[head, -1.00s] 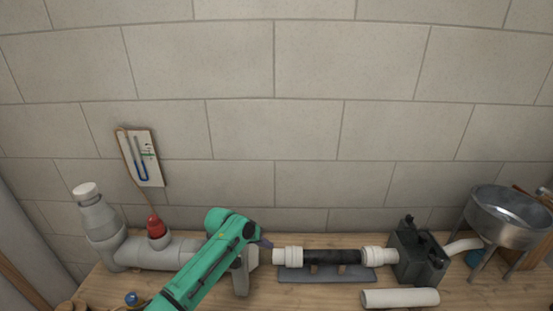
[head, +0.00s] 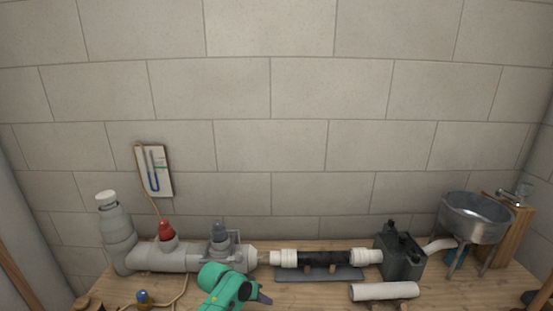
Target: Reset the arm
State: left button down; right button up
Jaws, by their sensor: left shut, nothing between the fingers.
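My left arm is green and comes in from the bottom of the head view. Its gripper (head: 264,299) is dark and small, low in the picture, in front of the pipe run, and it is shut with nothing in it. The grey pipe (head: 165,258) with a red cap (head: 167,231) lies behind and left of it. A grey clamp-like fitting (head: 219,240) sits on the pipe's right end. A black pipe piece with white collars (head: 312,258) lies to the right on a dark stand (head: 345,274). My right gripper is not in view.
A dark box-shaped unit (head: 400,255) stands right of the pipe, with a metal basin (head: 475,215) on legs beyond it. A loose white pipe (head: 384,291) lies in front. A gauge board (head: 155,171) is on the block wall. A small blue item (head: 142,296) lies front left.

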pick_arm(q)
jog(key=s+a+f+y, duration=0.1)
jog(key=s+a, duration=0.1)
jog(key=s, duration=0.4)
jog(key=s+a+f, duration=0.2)
jog(key=s+a, duration=0.1)
jog(key=s, duration=0.3)
jog(key=s+a+r+y, duration=0.2)
jog(key=s+a, duration=0.5)
jog(key=s+a+r+y, duration=0.2)
jog(key=s+a, duration=0.5)
jog(key=s, duration=0.1)
notch_tip(320, 180, down, 25)
jog(key=s+g+b, duration=0.2)
jog(key=b, duration=0.1)
jog(key=s+a+f+g+b, duration=0.1)
jog(key=s+a+f, duration=0.2)
jog(key=s+f, duration=1.4)
jog(key=shift+a+f+y+b, duration=0.2)
jog(key=shift+f+y+b, duration=0.15)
jog(key=shift+y+b, duration=0.05)
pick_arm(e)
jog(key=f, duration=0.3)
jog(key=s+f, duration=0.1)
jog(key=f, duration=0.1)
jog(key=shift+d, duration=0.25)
